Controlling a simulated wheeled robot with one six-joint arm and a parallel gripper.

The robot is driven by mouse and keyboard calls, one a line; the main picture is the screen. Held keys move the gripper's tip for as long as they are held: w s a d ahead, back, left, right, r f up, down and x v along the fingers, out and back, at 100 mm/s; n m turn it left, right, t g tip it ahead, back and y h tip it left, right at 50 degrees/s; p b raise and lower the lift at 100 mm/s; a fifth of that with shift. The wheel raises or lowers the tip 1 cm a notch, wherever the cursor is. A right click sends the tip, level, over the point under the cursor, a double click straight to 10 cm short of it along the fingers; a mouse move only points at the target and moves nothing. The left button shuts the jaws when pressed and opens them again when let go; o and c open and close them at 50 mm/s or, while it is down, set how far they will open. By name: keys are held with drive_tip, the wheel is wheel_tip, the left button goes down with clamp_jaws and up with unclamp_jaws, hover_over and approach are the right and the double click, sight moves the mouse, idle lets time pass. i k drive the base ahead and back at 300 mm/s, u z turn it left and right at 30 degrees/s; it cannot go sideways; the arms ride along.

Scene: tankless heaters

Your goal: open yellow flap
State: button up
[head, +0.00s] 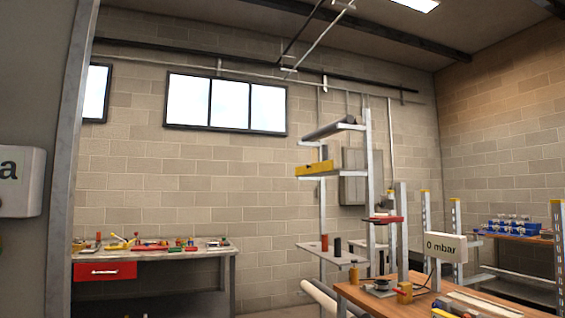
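I cannot identify a yellow flap for certain. A yellow block-like piece (314,169) sits on an upper arm of the metal rack, right of the window. My gripper does not show in this view.
A grey workbench (228,250) with a red drawer (104,271) and tools stands at the back left. The wooden workbench (372,298) carries a "0 mbar" display (445,247). The metal rack (370,190) rises behind it. A grey post (68,160) and white box (20,181) are close on the left.

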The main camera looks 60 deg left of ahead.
sight(327, 165)
drive_tip(key=u, duration=1.75)
